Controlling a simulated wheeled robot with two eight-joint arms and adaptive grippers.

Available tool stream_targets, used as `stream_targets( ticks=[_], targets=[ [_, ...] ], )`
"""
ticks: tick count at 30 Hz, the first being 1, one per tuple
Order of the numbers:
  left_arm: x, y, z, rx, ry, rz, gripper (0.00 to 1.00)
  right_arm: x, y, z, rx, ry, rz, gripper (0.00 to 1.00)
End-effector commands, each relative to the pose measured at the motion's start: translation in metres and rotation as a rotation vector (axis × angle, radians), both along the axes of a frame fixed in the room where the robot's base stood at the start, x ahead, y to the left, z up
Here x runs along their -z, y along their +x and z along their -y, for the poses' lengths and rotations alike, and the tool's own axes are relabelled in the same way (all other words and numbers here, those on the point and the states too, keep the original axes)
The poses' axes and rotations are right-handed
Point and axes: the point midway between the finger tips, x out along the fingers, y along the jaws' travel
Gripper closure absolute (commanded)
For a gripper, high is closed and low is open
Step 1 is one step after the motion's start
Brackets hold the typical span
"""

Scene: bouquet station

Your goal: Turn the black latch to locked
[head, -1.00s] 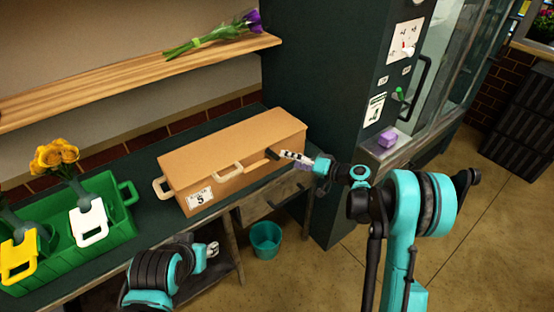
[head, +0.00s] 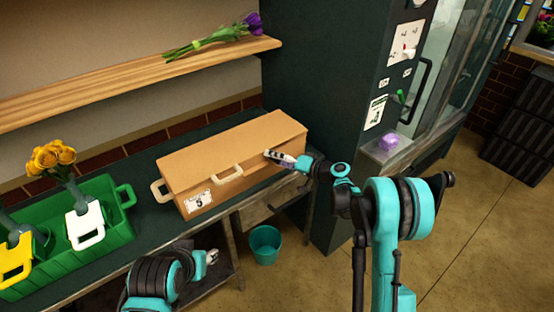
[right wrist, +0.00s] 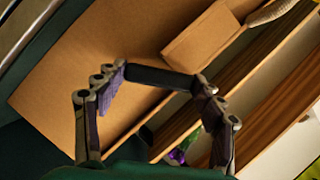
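The black latch (right wrist: 160,77) shows in the right wrist view as a dark bar across the gap between my right gripper's fingertips. Its ends appear close to both fingertips; I cannot tell whether they touch. My right gripper (right wrist: 162,78) looks spread open around it. In the head view my right gripper (head: 270,155) is at the front of the brown box (head: 222,150), near the lid's edge, and largely hides the latch. Whether the latch is at locked cannot be read. My left gripper (head: 211,257) is low in front of the counter, away from the box; its fingers are too small to judge.
A green crate (head: 115,235) with yellow flowers (head: 50,157) stands left of the box. A wooden shelf (head: 120,88) with purple flowers (head: 245,25) is above. A dark cabinet (head: 330,90) stands to the right. A teal bucket (head: 265,244) is on the floor.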

Motion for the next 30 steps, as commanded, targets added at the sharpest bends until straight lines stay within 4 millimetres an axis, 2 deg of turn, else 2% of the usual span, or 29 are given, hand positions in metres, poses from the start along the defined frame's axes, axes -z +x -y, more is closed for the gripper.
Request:
stream_targets(
  ticks=[11, 30],
  targets=[
    [-0.0017, 0.0, 0.0, 0.0, 0.0, 0.0, 0.6, -0.0007, -0.0003, -0.0005, 0.0, -0.053, 0.038, 0.6],
    [-0.0075, -0.0001, 0.0, 0.0, 0.0, 0.0, 0.6, -0.0019, -0.0016, -0.0024, -0.001, -0.405, 0.294, 0.6]
  ],
)
